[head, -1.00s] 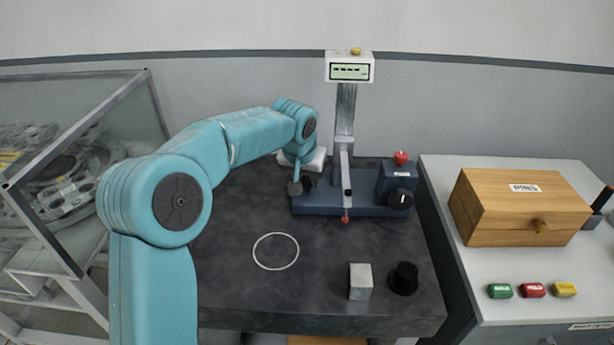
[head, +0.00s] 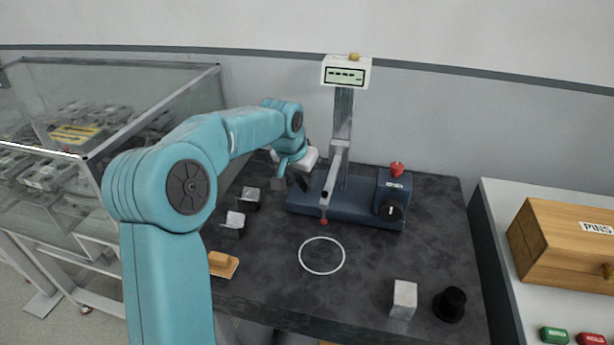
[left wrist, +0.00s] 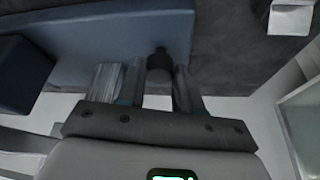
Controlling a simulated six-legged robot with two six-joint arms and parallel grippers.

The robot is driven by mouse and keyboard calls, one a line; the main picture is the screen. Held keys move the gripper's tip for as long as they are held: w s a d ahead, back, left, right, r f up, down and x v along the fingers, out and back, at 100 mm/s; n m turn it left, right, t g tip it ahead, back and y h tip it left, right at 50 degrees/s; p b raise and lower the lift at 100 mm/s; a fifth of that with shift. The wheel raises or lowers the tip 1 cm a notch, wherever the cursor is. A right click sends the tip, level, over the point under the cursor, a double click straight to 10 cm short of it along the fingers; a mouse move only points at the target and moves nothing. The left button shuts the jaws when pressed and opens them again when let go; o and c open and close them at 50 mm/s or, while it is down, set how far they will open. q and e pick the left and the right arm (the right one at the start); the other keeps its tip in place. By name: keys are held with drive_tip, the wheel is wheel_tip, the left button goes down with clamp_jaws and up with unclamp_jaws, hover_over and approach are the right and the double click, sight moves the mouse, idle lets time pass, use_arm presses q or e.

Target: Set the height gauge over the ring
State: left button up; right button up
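The height gauge has a dark blue base (head: 345,212), an upright grey column, a display (head: 345,74) showing dashes and an arm ending in a red tip (head: 323,221). The white ring (head: 321,270) lies flat on the dark table in front of the base, and the tip shows just beyond its far edge. My left gripper (head: 290,183) is at the base's left end. In the left wrist view a black knob (left wrist: 159,62) stands between its fingers (left wrist: 152,88), beside the blue base (left wrist: 95,40), and the gripper appears closed on it. My right gripper is out of view.
A pale block (head: 403,300) and a black round piece (head: 450,304) stand front right. Small blocks (head: 233,222) and a wooden piece (head: 222,262) lie along the left edge. A glass case (head: 110,130) stands left, a side bench with a wooden box (head: 565,240) right.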

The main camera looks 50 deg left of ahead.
use_arm(q)
drive_tip(key=o, duration=0.4)
drive_tip(key=shift+s+a, duration=0.1)
drive_tip(key=shift+a, duration=0.2)
drive_tip(key=shift+c, duration=0.2)
drive_tip(key=shift+s+a, duration=0.1)
drive_tip(key=shift+d, duration=0.25)
drive_tip(key=shift+r, duration=0.2)
drive_tip(key=p+v, duration=0.1)
drive_tip(key=v, duration=1.5)
drive_tip(key=shift+p, duration=0.35)
drive_tip(key=shift+s+f, duration=0.1)
drive_tip(key=shift+s, duration=0.05)
